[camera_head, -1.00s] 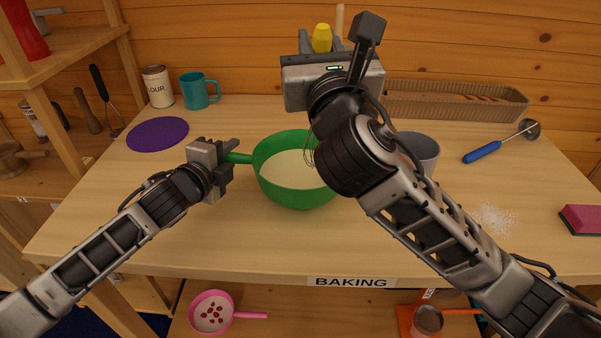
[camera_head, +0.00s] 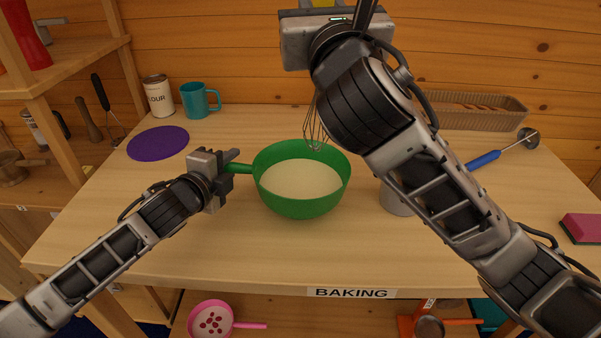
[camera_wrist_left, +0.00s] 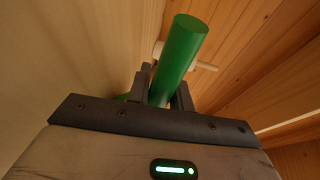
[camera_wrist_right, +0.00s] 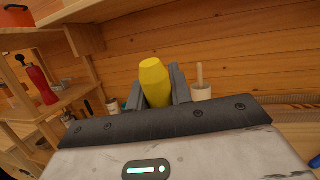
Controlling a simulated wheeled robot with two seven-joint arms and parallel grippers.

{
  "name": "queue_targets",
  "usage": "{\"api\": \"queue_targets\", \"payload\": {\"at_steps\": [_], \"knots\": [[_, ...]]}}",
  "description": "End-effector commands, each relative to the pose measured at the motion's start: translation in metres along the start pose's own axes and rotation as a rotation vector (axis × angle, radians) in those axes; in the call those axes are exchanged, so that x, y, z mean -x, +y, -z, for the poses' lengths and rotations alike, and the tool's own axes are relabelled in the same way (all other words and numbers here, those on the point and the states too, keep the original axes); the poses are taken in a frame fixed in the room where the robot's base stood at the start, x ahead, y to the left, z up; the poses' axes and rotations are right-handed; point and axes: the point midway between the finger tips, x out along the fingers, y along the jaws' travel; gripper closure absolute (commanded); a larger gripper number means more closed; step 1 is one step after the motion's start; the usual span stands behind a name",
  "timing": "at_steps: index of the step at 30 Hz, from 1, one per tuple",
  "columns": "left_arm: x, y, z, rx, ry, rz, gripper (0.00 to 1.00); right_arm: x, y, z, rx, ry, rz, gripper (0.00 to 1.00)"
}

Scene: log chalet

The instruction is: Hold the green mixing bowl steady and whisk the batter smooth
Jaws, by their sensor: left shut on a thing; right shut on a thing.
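The green mixing bowl (camera_head: 302,208) stands upright on the table, with pale batter (camera_head: 300,178) inside. My left gripper (camera_head: 228,172) is shut on the bowl's green handle, which also shows between the jaws in the left wrist view (camera_wrist_left: 182,55). My right gripper is shut on the yellow handle of the whisk (camera_wrist_right: 153,82). In the head view the whisk's wires (camera_head: 316,128) hang over the far side of the bowl, their lower end apparently above the batter. My right gripper's fingertips are out of the head view.
A grey cup (camera_head: 393,200) is partly behind my right arm. A basket (camera_head: 480,110), blue-handled ladle (camera_head: 484,160) and pink sponge (camera_head: 582,228) are at the right. The front table is clear.

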Motion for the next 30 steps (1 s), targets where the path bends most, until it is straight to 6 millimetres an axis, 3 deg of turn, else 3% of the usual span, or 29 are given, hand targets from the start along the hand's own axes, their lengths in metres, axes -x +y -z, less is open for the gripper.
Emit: {"api": "queue_targets", "payload": {"at_steps": [11,12,15,25,30], "knots": [[0.000,-0.003,0.001,0.004,0.002,0.007,1.00,0.000,0.000,0.000,0.000,-0.001,0.000,1.00],[0.000,-0.003,0.001,0.004,0.003,0.007,0.76,0.000,0.000,0.000,0.000,-0.001,0.000,1.00],[0.000,-0.003,0.001,0.004,0.002,0.006,0.53,0.000,0.000,0.000,0.000,-0.001,0.000,1.00],[0.004,0.000,0.000,0.001,0.000,0.001,0.53,0.000,0.000,0.000,0.000,-0.001,0.000,1.00],[0.027,0.000,0.000,-0.001,0.002,0.000,0.53,0.000,0.000,0.000,0.000,-0.001,0.000,1.00]]}}
